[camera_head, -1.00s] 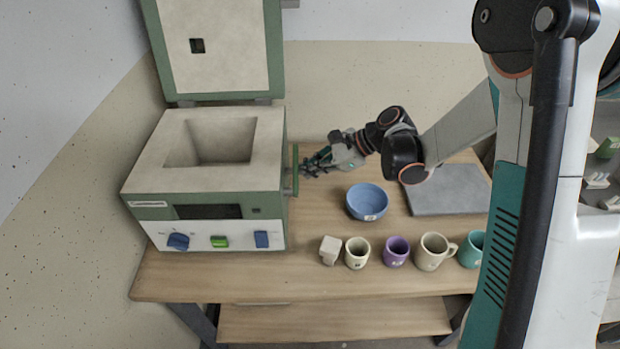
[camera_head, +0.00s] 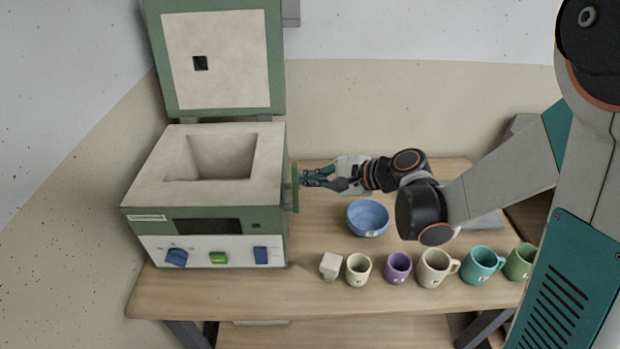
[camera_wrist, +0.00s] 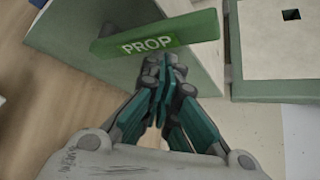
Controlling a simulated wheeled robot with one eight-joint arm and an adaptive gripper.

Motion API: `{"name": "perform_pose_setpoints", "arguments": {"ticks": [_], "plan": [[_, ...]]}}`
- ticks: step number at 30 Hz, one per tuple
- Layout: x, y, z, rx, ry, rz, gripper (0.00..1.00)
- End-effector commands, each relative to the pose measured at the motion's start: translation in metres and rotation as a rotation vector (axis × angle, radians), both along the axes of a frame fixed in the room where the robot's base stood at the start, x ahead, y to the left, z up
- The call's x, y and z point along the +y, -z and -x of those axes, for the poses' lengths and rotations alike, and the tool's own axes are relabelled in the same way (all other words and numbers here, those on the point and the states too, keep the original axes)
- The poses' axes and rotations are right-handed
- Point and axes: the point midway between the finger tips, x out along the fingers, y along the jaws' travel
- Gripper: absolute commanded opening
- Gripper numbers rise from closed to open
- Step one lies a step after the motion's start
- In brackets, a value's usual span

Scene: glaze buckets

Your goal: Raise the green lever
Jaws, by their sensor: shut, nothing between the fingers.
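The green lever (camera_head: 295,187) is a flat upright bar on the right side of the kiln (camera_head: 210,165). In the wrist view the lever (camera_wrist: 155,38) shows as a green bar marked "PROP", running across the top. My gripper (camera_head: 305,178) is just right of the lever, pointing left at it. In the wrist view my gripper's fingertips (camera_wrist: 162,68) are together with nothing between them, just below the bar's lettering. I cannot tell whether they touch the bar. The kiln's lid (camera_head: 218,60) stands open at the back.
A blue bowl (camera_head: 368,218) stands in front of my arm. A grey slab (camera_head: 485,222) lies partly behind my arm.

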Motion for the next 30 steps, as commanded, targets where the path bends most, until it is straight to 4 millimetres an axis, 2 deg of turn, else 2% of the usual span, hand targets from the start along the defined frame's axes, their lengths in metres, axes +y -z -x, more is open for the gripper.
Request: {"name": "perform_pose_setpoints", "arguments": {"ticks": [13, 30], "plan": [[0.001, -0.006, 0.018, 0.001, -0.001, -0.001, 0.0], [0.002, -0.007, 0.024, 0.004, -0.006, -0.001, 0.0]]}}
